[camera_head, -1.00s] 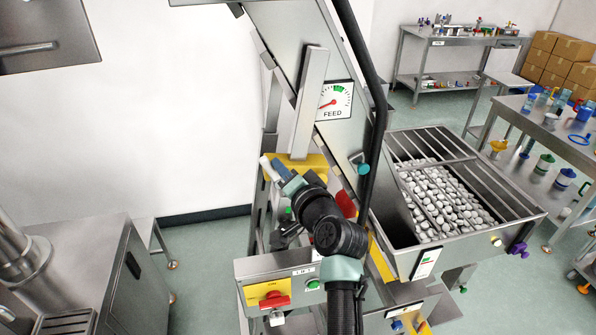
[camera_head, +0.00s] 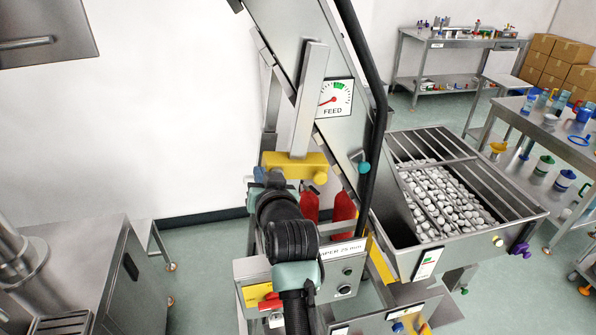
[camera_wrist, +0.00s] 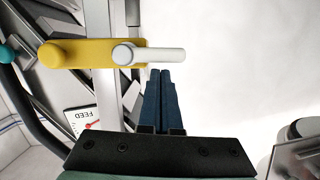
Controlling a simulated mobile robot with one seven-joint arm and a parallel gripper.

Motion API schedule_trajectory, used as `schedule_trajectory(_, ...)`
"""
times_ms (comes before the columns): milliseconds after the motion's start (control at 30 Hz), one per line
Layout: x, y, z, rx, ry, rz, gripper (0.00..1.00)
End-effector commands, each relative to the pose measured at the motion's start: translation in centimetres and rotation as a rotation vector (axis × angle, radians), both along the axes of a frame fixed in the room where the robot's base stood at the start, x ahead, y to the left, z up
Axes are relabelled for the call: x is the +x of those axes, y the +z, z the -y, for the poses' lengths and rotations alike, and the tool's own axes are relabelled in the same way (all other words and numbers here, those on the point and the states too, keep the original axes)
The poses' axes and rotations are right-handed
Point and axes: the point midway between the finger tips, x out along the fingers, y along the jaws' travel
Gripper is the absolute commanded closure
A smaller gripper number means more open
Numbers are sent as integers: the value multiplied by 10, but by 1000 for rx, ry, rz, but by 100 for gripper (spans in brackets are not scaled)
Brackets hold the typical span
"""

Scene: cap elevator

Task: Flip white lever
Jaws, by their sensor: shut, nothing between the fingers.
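The white lever (camera_wrist: 155,55) shows in the wrist view as a pale rod with a round hub at one end. It sits at the end of a yellow bracket (camera_wrist: 80,53), its rod pointing right. In the head view the yellow bracket (camera_head: 292,165) is on the elevator's frame, and the lever is hidden there behind my arm. My gripper (camera_wrist: 160,72) is shut and empty. Its blue fingertips appear just below the lever rod in the wrist view; I cannot tell whether they touch it. The gripper is mostly hidden by my wrist in the head view.
A control box (camera_head: 345,270) with a red switch stands below my arm. A dark curved pipe (camera_head: 378,110) and the cap hopper (camera_head: 440,200) are to the right.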

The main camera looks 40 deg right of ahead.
Motion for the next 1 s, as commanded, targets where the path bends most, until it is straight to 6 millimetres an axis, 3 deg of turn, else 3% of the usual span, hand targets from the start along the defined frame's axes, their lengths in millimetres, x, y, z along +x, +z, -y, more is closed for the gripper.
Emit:
schedule_trajectory(767,1,-1,-2,2,0,3,100)
schedule_trajectory(1000,6,27,-1,0,1,4,100)
